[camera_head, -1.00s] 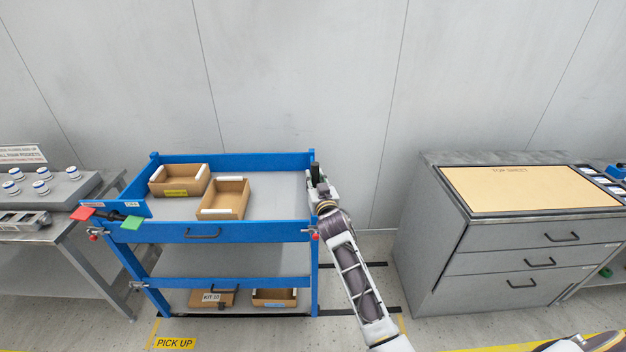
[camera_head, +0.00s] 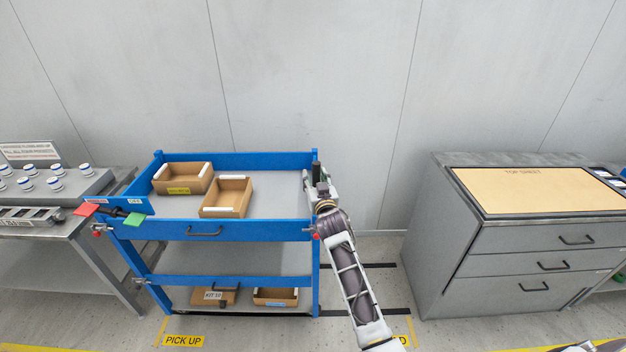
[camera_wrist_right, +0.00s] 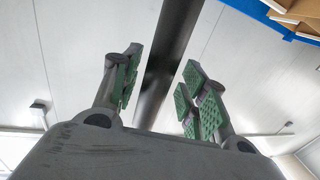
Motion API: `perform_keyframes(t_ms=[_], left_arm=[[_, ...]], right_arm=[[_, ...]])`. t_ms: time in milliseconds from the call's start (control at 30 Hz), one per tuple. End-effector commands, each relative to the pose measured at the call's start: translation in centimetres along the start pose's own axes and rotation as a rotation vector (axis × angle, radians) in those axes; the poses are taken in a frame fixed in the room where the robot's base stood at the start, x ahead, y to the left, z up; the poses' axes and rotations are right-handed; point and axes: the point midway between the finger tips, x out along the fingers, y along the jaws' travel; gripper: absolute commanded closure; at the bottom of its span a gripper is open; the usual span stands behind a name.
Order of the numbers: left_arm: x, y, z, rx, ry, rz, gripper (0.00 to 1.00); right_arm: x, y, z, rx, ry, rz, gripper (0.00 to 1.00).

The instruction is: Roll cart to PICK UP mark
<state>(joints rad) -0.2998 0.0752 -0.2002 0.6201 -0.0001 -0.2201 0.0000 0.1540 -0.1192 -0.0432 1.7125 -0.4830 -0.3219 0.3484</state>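The blue cart (camera_head: 262,226) stands against the wall, its front left leg just behind the yellow PICK UP mark (camera_head: 184,341) on the floor. My right gripper (camera_head: 318,178) is at the cart's right end, by a dark upright piece. In the right wrist view my right gripper (camera_wrist_right: 165,88) has its green-padded fingers apart, one on each side of a dark bar (camera_wrist_right: 170,50). Narrow gaps show between pads and bar; I cannot tell if either finger touches it. My left gripper is out of view.
Two cardboard boxes (camera_head: 228,197) sit on the cart's top, more on its bottom shelf. A bench with bottles (camera_head: 88,222) stands close at left. A grey drawer cabinet (camera_head: 530,240) stands at right. Floor between cart and cabinet is clear except black strips (camera_head: 375,312) and my arm.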

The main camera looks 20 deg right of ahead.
Motion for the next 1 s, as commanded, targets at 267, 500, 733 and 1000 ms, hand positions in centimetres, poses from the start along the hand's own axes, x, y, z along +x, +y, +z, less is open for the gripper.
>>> perform_keyframes(t_ms=[267, 500, 733, 1000], left_arm=[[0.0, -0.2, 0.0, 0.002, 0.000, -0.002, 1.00], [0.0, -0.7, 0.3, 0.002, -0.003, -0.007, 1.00], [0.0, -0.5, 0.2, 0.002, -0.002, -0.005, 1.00], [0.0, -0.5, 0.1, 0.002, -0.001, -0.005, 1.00]], right_arm=[[0.0, -0.2, -0.1, 0.001, 0.002, -0.003, 0.54], [-0.1, -0.2, -0.1, 0.002, 0.002, -0.004, 0.54], [-0.8, -0.3, 0.0, 0.002, 0.001, -0.005, 0.54], [-2.8, -0.3, 0.0, 0.002, 0.001, -0.005, 0.54]])
